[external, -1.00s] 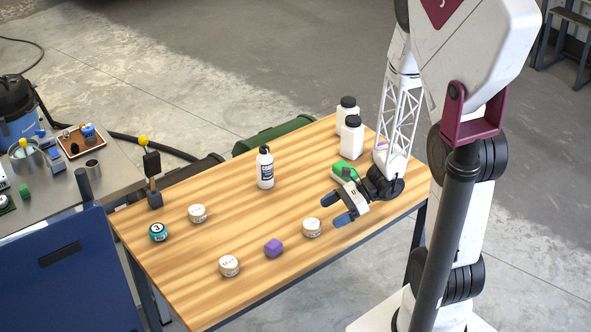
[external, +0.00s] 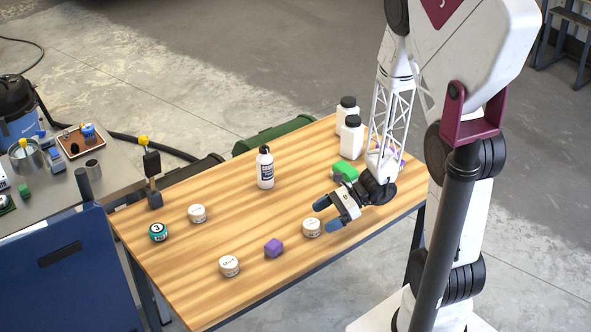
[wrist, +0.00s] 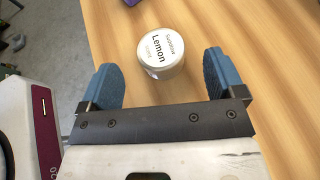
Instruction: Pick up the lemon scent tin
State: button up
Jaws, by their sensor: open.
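The lemon scent tin (wrist: 160,52) is a small round white and silver tin with "Lemon" on its lid. In the wrist view it stands just ahead of and partly between the blue fingertips of my gripper (wrist: 159,65), with visible space on both sides. In the external view this tin (external: 311,228) stands upright near the table's front edge, just left of my gripper (external: 326,214). My gripper is open and empty, and its fingers point left. I cannot tell its exact height over the table.
Two similar white tins (external: 197,213) (external: 229,266) stand further left, labels unreadable. A purple block (external: 273,248) is left of the lemon tin. The middle is clear.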

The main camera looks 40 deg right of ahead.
aim_at(310, 224)
jog(key=shift+x, duration=2.4)
jog(key=c, duration=1)
jog(key=shift+r, duration=0.15)
jog(key=shift+r, duration=1)
jog(key=shift+s+r, duration=0.5)
jog(key=shift+r, duration=0.15)
jog(key=s, duration=0.5)
jog(key=s+d+r, duration=0.1)
jog(key=s, duration=0.9)
jog(key=shift+d+r, duration=0.2)
